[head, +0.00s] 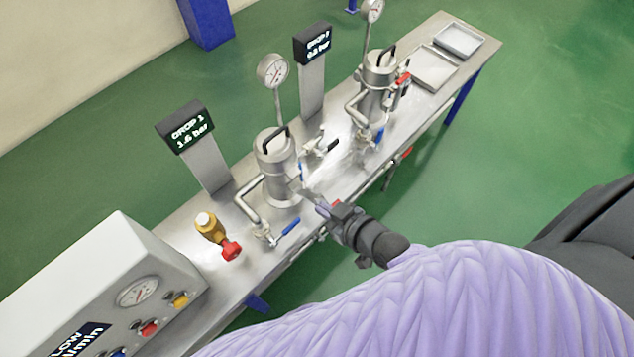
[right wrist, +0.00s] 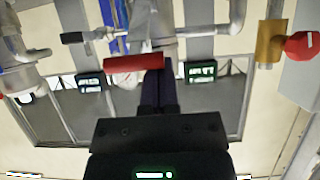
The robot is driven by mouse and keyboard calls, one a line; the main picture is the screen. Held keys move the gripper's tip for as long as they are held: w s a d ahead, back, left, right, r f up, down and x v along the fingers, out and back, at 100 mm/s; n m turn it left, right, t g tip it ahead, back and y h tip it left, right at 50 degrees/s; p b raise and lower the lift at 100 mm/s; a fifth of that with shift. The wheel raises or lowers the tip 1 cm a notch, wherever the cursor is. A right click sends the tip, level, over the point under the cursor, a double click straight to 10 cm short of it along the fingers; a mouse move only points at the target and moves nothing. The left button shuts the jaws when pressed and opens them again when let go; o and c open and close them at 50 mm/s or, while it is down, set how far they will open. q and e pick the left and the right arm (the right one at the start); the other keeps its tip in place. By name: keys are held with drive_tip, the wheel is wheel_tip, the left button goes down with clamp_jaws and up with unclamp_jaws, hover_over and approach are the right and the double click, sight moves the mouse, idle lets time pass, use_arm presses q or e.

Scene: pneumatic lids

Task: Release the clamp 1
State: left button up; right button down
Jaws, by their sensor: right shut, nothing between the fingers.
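The first vessel (head: 276,165) is a steel cylinder with a black-handled lid, beside the DROP 1 display. In the right wrist view, a red lever (right wrist: 137,62), apparently clamp 1, lies across the front of the vessel (right wrist: 152,25). In the head view only a small red bit (head: 336,203) shows at my right gripper (head: 322,206). My right gripper is shut and empty, with its dark fingers (right wrist: 157,80) right at the red lever. I cannot tell whether they touch it. My left gripper is not in view.
A second vessel (head: 379,85) with a red clamp lever (head: 403,79) stands farther right. A blue-handled valve (head: 289,228) and a brass valve with a red knob (head: 230,250) are near the first vessel. Pipes, gauges and display posts crowd the bench (head: 420,105). Trays lie at its far end.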

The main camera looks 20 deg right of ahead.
drive_tip(key=shift+s+d+f+t+b, duration=0.1)
drive_tip(key=shift+s+f+t+b, duration=0.15)
drive_tip(key=shift+f+t+b, duration=0.35)
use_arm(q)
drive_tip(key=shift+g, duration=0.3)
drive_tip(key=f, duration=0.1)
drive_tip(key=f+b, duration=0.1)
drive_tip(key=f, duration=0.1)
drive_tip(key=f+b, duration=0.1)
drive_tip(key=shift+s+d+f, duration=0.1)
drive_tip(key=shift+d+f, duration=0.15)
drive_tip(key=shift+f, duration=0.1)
use_arm(e)
drive_tip(key=shift+s+d+f+y, duration=0.15)
drive_tip(key=shift+s+f+y, duration=0.15)
drive_tip(key=shift+s+f, duration=0.35)
drive_tip(key=shift+w+f, duration=0.1)
drive_tip(key=shift+f, duration=0.05)
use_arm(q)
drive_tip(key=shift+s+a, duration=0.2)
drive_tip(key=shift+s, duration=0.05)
